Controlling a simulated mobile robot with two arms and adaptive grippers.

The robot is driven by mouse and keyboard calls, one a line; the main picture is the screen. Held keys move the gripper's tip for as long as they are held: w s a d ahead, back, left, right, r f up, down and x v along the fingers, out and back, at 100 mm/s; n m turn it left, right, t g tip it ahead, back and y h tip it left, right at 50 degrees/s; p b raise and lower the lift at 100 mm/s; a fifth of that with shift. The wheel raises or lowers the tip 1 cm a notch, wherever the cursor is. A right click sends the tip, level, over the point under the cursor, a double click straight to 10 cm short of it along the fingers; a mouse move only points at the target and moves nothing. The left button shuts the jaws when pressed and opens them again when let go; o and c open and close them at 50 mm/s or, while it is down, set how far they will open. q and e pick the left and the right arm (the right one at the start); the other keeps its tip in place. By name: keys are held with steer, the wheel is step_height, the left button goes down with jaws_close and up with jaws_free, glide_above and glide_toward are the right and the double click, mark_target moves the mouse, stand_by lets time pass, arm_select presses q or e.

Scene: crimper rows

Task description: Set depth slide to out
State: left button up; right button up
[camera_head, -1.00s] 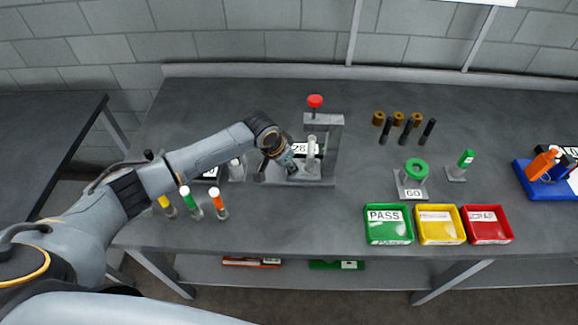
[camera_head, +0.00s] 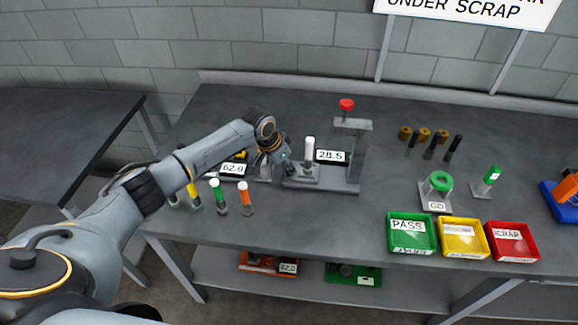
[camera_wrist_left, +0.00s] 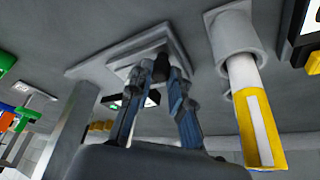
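The crimper fixture (camera_head: 363,160) stands near the middle of the bench, with a red knob (camera_head: 347,104) on top. Its depth slide (camera_head: 303,175) is a grey block at the left of the fixture base, carrying an upright white post (camera_head: 309,148). The post stands left of the 28.5 display (camera_head: 331,156). My left gripper (camera_head: 286,164) is at the slide's left end. In the left wrist view, my left gripper (camera_wrist_left: 161,72) has its fingertips closed around a dark knob (camera_wrist_left: 160,64) on the slide. My right gripper is not in view.
Yellow (camera_head: 193,192), green (camera_head: 219,195) and orange (camera_head: 244,195) handled pieces stand close below my left arm. A 62.0 display (camera_head: 232,169) sits left of the fixture. Green (camera_head: 412,249), yellow (camera_head: 460,255) and red (camera_head: 513,258) trays lie at front right.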

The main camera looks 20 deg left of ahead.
arm_select(q)
steer(key=o, duration=0.3)
steer(key=shift+a, duration=0.25)
steer(key=shift+o, duration=0.7)
steer(key=v, duration=1.2)
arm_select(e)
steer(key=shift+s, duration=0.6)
arm_select(q)
steer(key=shift+f, duration=0.1)
